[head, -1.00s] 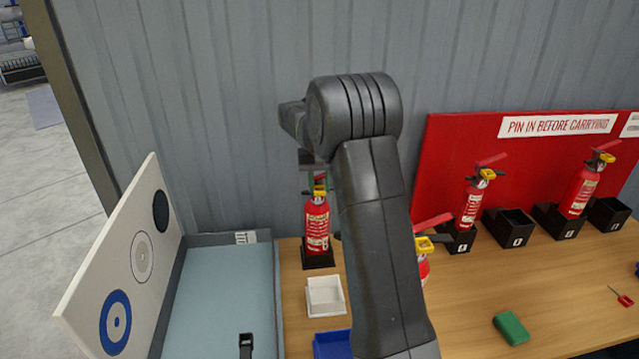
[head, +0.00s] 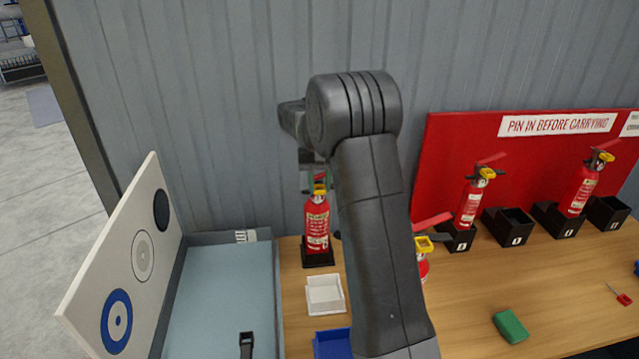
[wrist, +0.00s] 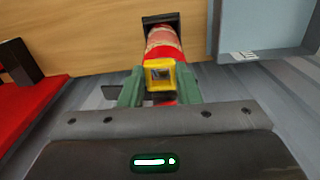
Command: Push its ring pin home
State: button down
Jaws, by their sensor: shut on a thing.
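A red fire extinguisher (head: 317,228) stands upright in a dark holder by the grey wall, left of my arm. Its yellow square ring pin (head: 320,190) is at its top. In the wrist view the yellow ring pin (wrist: 160,75) shows between the two green fingers of my gripper (wrist: 151,90), with the red body of the extinguisher (wrist: 164,43) beyond it. My gripper is shut on the ring pin. The pin's shaft is hidden, so I cannot tell how deep it sits. In the head view my wrist and arm partly hide the fingers.
A second extinguisher (head: 422,266) is partly behind my arm. Others stand in numbered black holders before a red board (head: 450,140). A white tray (head: 325,294), a blue bin (head: 332,343) and a green block (head: 510,327) are on the table. A blue-grey tray (head: 220,300) lies left.

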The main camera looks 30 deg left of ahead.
jog(key=c, duration=1)
grip_release()
notch_tip(320, 180, up, 14)
jog(key=b, duration=0.1)
jog(key=shift+f, duration=0.15)
